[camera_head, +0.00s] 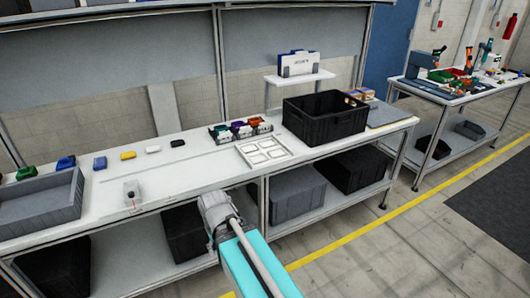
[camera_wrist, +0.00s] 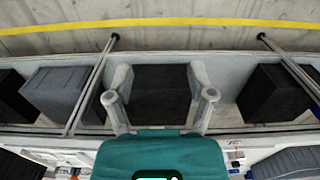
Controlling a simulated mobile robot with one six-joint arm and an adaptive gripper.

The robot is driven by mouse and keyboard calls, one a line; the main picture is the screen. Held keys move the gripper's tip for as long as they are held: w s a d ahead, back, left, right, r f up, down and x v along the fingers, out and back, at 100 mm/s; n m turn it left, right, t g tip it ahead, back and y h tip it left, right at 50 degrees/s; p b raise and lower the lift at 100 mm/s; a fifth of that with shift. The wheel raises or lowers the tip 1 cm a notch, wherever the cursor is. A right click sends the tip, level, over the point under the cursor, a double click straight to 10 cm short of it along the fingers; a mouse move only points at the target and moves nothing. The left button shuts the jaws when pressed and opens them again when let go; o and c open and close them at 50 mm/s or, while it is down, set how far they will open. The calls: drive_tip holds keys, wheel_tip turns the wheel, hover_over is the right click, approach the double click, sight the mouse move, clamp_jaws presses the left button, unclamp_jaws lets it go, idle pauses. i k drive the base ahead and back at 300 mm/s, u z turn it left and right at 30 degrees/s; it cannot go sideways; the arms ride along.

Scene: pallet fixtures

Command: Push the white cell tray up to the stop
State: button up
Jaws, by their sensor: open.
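I cannot pick out the stop clearly in either view.
Coloured bins (camera_head: 240,130) stand behind the tray, and a black crate (camera_head: 325,120) stands to its right. The bench top left of the tray is mostly clear.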

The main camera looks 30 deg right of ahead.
sight(263, 152)
drive_tip(key=z, duration=1.5)
drive_tip(key=i, duration=1.1)
drive_tip(key=u, duration=0.8)
